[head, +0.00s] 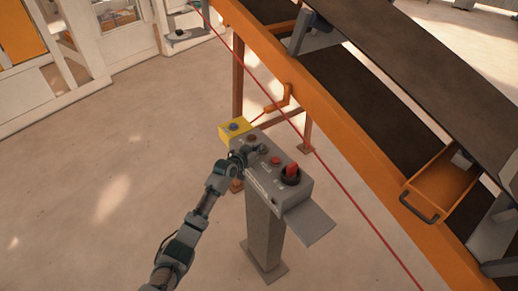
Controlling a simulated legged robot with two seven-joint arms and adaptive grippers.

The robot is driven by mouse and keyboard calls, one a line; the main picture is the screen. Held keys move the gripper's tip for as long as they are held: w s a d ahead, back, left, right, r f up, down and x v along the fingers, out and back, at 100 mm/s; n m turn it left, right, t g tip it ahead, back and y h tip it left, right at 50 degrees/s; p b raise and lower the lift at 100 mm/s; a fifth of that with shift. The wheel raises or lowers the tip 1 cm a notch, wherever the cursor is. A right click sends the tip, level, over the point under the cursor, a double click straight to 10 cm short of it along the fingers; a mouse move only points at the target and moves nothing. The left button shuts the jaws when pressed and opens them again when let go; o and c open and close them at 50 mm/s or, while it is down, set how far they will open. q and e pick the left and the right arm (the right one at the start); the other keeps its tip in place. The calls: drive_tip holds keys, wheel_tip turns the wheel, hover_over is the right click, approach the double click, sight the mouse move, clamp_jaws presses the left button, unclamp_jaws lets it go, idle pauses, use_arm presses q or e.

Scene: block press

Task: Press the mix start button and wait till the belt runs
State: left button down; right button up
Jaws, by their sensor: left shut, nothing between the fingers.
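A grey control box (296,189) stands on a grey post (263,232) in the middle of the head view. Its top carries a red button (276,160), a large red switch (291,172) near its right end and a brown-orange button (252,138) near its far left end. My left gripper (248,151) is shut and empty, with its fingertips at the panel top between the brown-orange and red buttons. It hides part of the panel there, and I cannot tell whether it touches a button. The button labels are too small to read. My right gripper is not in view.
A yellow box (235,128) with a dark button adjoins the panel's far end. Behind it runs an orange-framed conveyor with a dark belt (364,106). A red cord (341,186) crosses in front of the frame. The floor on the left is clear.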

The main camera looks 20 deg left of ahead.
use_arm(q)
drive_tip(key=shift+s+d+f, duration=0.3)
drive_tip(key=shift+d+f, duration=0.4)
drive_tip(key=shift+f, duration=0.05)
drive_tip(key=shift+r+p, duration=0.25)
drive_tip(key=shift+p, duration=0.1)
drive_tip(key=r+p, duration=0.2)
drive_tip(key=r, duration=0.1)
drive_tip(key=r+p, duration=0.2)
drive_tip(key=shift+w+a, duration=0.15)
drive_tip(key=shift+w, duration=0.25)
drive_tip(key=v, duration=0.2)
drive_tip(key=f+b+v, duration=0.1)
drive_tip(key=v, duration=0.1)
drive_tip(key=shift+s+a+r, duration=0.1)
drive_tip(key=shift+s+a, duration=0.1)
drive_tip(key=shift+a, duration=0.1)
drive_tip(key=v, duration=0.6)
drive_tip(key=shift+d+r+b, duration=0.25)
drive_tip(key=shift+r+b, duration=0.05)
drive_tip(key=shift+b, duration=0.05)
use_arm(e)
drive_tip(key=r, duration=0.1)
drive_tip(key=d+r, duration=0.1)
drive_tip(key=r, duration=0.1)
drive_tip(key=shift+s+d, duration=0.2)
